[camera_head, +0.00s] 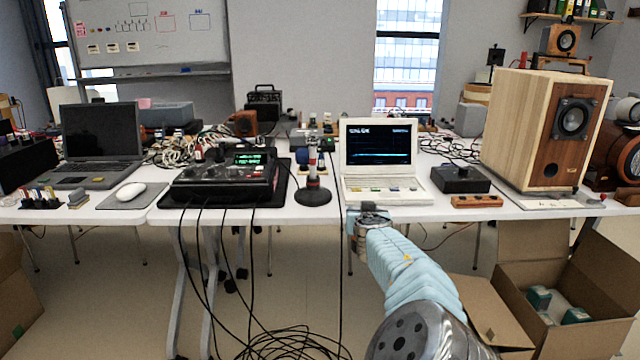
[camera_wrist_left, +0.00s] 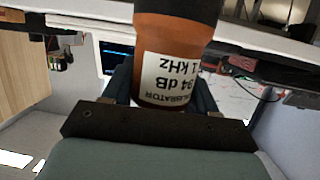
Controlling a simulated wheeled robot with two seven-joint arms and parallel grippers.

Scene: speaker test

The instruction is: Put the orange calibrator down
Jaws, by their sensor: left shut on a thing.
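The orange calibrator (camera_wrist_left: 178,45) fills the top middle of the left wrist view. It has a dark band at the picture's top and a white label reading "94 dB 1 kHz", upside down there. My left gripper (camera_wrist_left: 165,88) is shut on it, with a dark finger on each side. In the head view a gripper (camera_head: 370,213), which fits this wrist view, is in front of the white laptop's near edge, its arm rising from the lower right. No orange shows there; the calibrator's body seems hidden by the gripper. My right gripper is not seen.
The white table (camera_head: 415,212) holds a striped microphone on a round stand (camera_head: 313,190), a black instrument (camera_head: 225,180), a white laptop (camera_head: 385,192), a black box (camera_head: 460,180) and a wooden speaker (camera_head: 535,130). An open carton (camera_head: 590,290) stands at lower right. Cables hang down in front.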

